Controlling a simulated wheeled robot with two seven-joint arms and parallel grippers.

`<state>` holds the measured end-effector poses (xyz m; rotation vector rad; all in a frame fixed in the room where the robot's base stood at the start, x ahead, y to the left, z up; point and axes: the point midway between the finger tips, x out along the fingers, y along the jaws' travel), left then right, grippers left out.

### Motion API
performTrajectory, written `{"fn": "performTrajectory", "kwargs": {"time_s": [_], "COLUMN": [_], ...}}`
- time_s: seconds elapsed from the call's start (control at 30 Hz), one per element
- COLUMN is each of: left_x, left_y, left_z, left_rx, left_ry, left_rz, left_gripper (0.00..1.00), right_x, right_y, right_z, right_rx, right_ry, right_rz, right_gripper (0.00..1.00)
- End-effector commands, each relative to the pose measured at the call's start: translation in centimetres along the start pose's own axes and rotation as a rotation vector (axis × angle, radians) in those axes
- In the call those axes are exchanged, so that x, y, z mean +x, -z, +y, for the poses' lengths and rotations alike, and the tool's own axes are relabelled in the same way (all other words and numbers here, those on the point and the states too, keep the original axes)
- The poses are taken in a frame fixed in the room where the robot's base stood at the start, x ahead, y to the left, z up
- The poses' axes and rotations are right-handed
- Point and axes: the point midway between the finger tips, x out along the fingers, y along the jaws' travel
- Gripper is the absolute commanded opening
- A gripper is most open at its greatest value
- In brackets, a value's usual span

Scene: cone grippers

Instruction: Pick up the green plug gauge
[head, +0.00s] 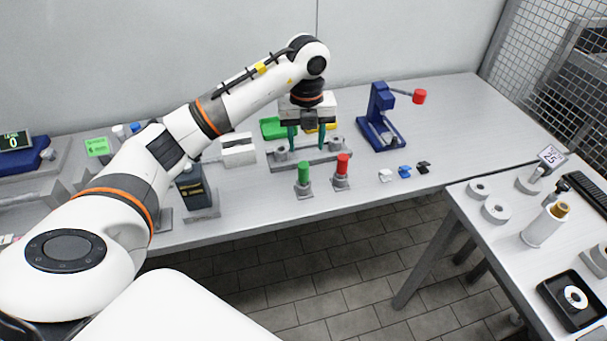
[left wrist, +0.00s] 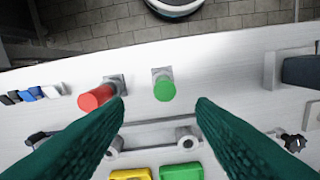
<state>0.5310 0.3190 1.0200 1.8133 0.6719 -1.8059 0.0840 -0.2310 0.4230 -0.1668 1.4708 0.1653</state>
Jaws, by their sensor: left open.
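The green plug gauge (head: 304,172) stands upright in a small grey holder near the front edge of the table. It also shows in the left wrist view (left wrist: 164,90), between the two fingers in the picture and beyond their tips. A red plug gauge (head: 343,164) stands in a like holder just to its right; in the left wrist view it is the red one (left wrist: 96,97) on the left. My left gripper (head: 307,148) is open and empty, pointing down over the grey fixture behind the green gauge. My right gripper is not in view.
The grey fixture (head: 322,157) has posts at both ends. Green (head: 272,127) and yellow bins lie behind it. A blue press (head: 380,118) stands right. Small white, blue and black pieces (head: 404,171) lie near the front edge. A second table (head: 470,232) is at right.

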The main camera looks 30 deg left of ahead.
Motion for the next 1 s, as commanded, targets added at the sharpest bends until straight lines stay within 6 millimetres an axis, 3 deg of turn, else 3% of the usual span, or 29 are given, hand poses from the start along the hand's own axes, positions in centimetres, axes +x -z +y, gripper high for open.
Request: {"fn": "performTrajectory", "kwargs": {"time_s": [0.3,0.53,0.8,1.0], "left_x": [5.1,6.9,10.6,11.3], "left_y": [-0.1,-0.2,-0.1,-0.1], "left_z": [-0.1,-0.3,-0.7,-0.6], "left_rx": [0.001,0.002,0.003,0.004], "left_ry": [0.004,0.003,0.002,0.000], "left_rz": [-0.005,-0.007,-0.006,-0.003], "left_gripper": [0.51,0.51,0.51,0.51], "right_x": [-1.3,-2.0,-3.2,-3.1], "right_y": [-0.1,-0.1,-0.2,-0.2], "right_z": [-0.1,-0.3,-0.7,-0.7], "right_rx": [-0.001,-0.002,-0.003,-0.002], "right_ry": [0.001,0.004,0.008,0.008], "right_rz": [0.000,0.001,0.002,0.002], "right_gripper": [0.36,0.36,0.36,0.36]}}
